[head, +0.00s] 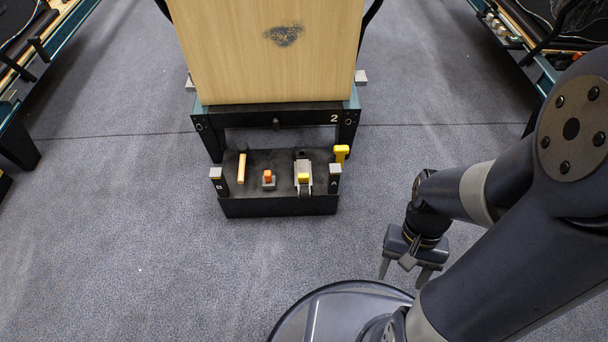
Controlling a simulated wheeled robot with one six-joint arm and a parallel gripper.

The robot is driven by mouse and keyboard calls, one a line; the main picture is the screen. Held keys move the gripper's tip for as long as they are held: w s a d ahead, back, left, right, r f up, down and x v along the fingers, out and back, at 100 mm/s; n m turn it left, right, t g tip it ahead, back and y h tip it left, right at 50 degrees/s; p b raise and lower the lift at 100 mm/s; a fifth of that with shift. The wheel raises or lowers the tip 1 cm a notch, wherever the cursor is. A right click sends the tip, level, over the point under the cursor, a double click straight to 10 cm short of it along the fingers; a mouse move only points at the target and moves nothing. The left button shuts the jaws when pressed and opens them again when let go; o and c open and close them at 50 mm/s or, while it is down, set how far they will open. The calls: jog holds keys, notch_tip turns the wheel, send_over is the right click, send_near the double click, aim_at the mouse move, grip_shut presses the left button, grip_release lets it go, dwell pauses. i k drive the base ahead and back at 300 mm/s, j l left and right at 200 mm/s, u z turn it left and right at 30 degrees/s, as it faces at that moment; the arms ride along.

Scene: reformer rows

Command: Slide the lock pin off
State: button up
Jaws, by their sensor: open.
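A low black tray (275,208) stands on the floor at the foot of a wooden reformer marked 2. In it are a small orange-topped piece (268,177), a grey slotted bracket (303,165) with a yellow block (303,178) at its front, and a tan-handled tool (241,169). A yellow knob-like piece (341,153) sits at the tray's back right corner. I cannot tell which of these is the lock pin. My gripper (403,275) is open and empty, pointing down over the carpet to the right of the tray, clear of it.
The reformer's wooden board (262,60) rises behind the tray on a dark frame (207,128). Other reformers stand at the left and right edges. Carpet (120,230) around the tray is clear.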

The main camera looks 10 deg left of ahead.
aim_at(301, 158)
jog(key=i+j, duration=0.1)
jog(key=j, duration=0.3)
jog(key=i+j+u, duration=0.15)
jog(key=j, duration=0.2)
jog(key=i+j, duration=0.1)
jog(key=j, duration=0.25)
jog(key=i+j+u, duration=0.1)
jog(key=j, duration=0.3)
jog(key=i+j, duration=0.2)
jog(key=j, duration=0.15)
jog(key=i+j+u, duration=0.15)
jog(key=j, duration=0.2)
